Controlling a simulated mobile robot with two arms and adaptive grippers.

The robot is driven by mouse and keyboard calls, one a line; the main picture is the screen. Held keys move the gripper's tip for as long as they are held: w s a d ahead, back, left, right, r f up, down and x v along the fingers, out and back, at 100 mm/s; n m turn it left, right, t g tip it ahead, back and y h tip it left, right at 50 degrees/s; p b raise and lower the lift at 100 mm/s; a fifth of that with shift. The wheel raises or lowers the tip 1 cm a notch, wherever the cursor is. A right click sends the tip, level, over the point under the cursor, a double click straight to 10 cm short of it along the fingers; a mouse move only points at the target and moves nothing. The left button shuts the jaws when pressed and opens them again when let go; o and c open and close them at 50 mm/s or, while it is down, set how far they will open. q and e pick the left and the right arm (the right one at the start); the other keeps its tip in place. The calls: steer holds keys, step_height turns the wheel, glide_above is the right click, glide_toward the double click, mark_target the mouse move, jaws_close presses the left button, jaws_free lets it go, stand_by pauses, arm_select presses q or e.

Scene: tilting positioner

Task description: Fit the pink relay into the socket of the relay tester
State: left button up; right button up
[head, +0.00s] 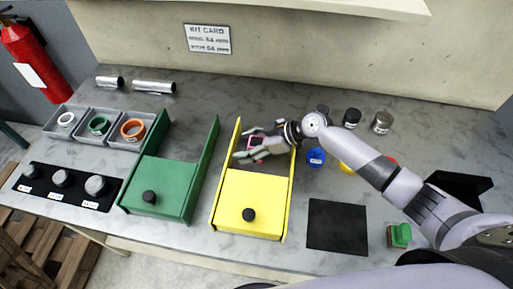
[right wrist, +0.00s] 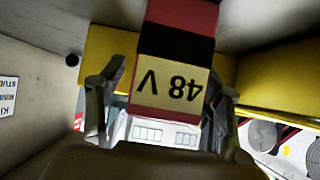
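The pink relay (head: 257,141) is in the yellow bay behind its front panel. In the right wrist view the relay (right wrist: 172,85) is pink with a black band and a yellow label reading "48 V", upside down in the picture. My right gripper (head: 250,152) reaches in from the right, one finger on each side of the relay. In the right wrist view a narrow gap shows beside the left finger, so the gripper (right wrist: 168,85) looks open around the relay. The relay's lower end is out of that view. I cannot make out the tester's socket. My left gripper is not in view.
The yellow bay (head: 253,187) has side walls and a black knob. A green bay (head: 168,180) stands to its left. Ring trays (head: 98,128) and a knob panel (head: 66,185) are farther left. Jars (head: 381,122) and a blue cap (head: 316,157) lie near my right arm. A dark mat (head: 337,227) is clear.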

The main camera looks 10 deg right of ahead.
jaws_close()
stand_by(0.5)
steer(key=shift+r, duration=0.1)
